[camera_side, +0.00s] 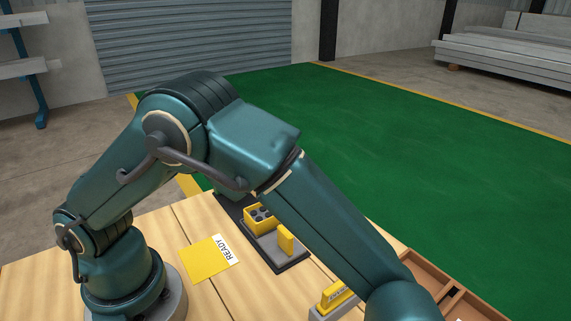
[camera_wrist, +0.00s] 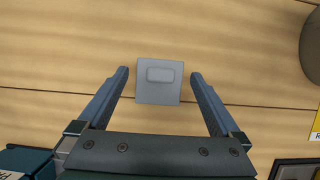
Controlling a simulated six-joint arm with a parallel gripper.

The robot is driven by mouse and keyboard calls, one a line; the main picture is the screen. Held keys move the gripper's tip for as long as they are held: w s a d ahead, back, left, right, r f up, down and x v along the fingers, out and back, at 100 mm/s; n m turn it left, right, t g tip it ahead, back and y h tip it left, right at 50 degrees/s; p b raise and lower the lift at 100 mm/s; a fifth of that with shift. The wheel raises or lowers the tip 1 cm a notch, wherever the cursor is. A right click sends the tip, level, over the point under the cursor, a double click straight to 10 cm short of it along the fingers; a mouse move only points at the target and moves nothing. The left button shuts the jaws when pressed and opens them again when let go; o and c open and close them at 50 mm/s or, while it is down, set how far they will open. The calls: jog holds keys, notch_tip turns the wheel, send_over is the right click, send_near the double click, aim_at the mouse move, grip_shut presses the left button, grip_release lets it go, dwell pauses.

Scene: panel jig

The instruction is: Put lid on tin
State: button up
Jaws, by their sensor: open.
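A flat grey square piece with a raised oblong grip (camera_wrist: 159,92), which looks like the lid, lies on the wooden table in the wrist view. My gripper (camera_wrist: 160,73) is open, with one finger on each side of the grey piece and a gap on both sides. I cannot tell how high the fingers are above it. A dark teal box with a white label (camera_wrist: 22,160), possibly the tin, is cut off at the lower left of the wrist view. In the side view my gripper and the grey piece are out of sight.
A yellow READY card (camera_side: 208,260) lies on the table. Beyond it a dark jig plate (camera_side: 291,264) holds a yellow block with dark round holes (camera_side: 260,218) and an upright yellow piece (camera_side: 286,240). A grey holder with yellow pieces (camera_side: 334,298) and a brown compartment tray (camera_side: 430,270) stand to the right.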

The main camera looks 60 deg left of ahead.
jog(key=w+a+r+t+h, duration=0.1)
jog(key=w+a+r, duration=0.1)
jog(key=w+r, duration=0.35)
jog(key=w+a+r+t, duration=0.1)
jog(key=w+a+r, duration=0.2)
jog(key=r, duration=0.5)
jog(key=s+a+t+y, duration=0.1)
jog(key=a+t, duration=0.7)
jog(key=a, duration=1.2)
jog(key=shift+s+a+r, duration=0.2)
jog(key=shift+s+a, duration=0.05)
jog(key=shift+s, duration=0.05)
